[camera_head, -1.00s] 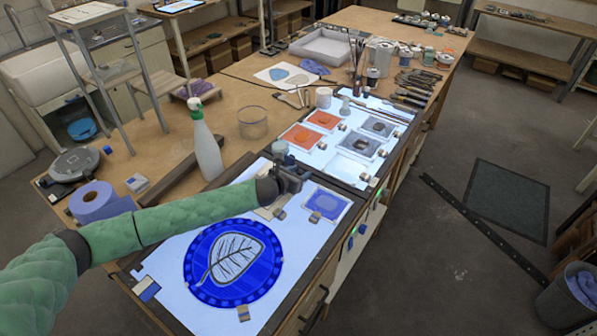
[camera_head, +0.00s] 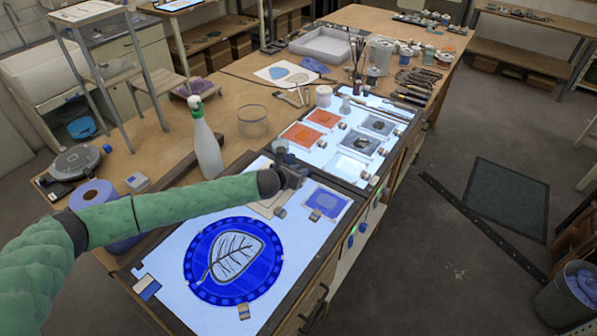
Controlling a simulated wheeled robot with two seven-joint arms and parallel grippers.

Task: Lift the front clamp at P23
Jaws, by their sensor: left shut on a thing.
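My left gripper (camera_head: 290,177) is above the far part of the large light table, beside a pale sample piece (camera_head: 270,205). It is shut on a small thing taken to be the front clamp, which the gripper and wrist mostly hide. Other small clamps show: one at the near edge of the sample piece (camera_head: 280,212), one at the blue sample (camera_head: 315,215), and one at the near edge of the blue round panel with a leaf (camera_head: 244,312). The label P23 cannot be read. My right gripper is not in view.
The blue round panel (camera_head: 205,250) lies on the light table. A spray bottle (camera_head: 207,150) and a glass bowl (camera_head: 252,121) stand behind my left arm. A second light table with orange and grey samples (camera_head: 340,166) lies beyond.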

